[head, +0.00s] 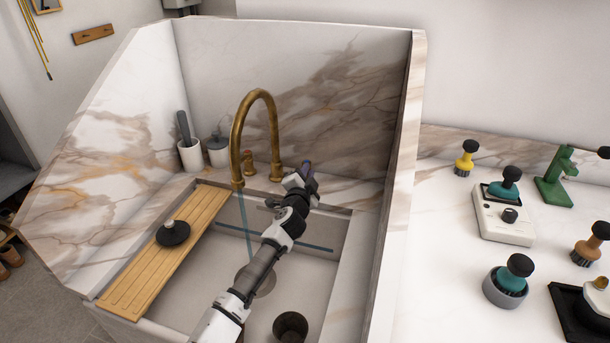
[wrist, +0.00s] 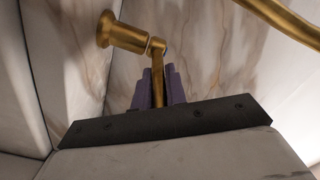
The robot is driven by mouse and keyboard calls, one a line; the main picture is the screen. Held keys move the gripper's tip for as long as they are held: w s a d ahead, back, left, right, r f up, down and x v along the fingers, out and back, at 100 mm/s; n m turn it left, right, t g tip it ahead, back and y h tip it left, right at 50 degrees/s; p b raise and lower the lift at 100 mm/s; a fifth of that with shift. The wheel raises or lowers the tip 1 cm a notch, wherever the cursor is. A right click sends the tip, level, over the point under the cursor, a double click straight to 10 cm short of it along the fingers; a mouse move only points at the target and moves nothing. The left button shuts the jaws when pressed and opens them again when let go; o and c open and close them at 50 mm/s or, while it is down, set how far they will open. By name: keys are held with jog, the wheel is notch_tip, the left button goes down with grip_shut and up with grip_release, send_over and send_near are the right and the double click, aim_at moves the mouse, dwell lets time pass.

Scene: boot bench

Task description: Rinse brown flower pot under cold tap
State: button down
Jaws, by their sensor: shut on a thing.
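The dark brown flower pot (head: 290,326) stands in the sink basin near its front, partly cut off by the frame. The brass tap (head: 240,125) arches over the back of the sink, and a thin bluish stream (head: 243,220) falls from its spout into the basin, behind and left of the pot. My gripper (head: 307,170) is at the back of the sink, right of the spout. In the wrist view its purple fingers (wrist: 160,88) are shut on the brass tap lever (wrist: 157,72), which joins a round brass fitting (wrist: 125,35).
A wooden board (head: 150,265) spans the sink's left side with a black round-based tool (head: 173,232) on it. Marble panels enclose the back and sides. The right counter holds several brushes (head: 515,270).

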jog(key=c, duration=1.4)
grip_release()
jog(key=shift+c, duration=0.2)
jog(key=shift+s, duration=0.1)
jog(key=b+v, duration=0.3)
jog(key=v, duration=1)
jog(key=shift+s, duration=0.35)
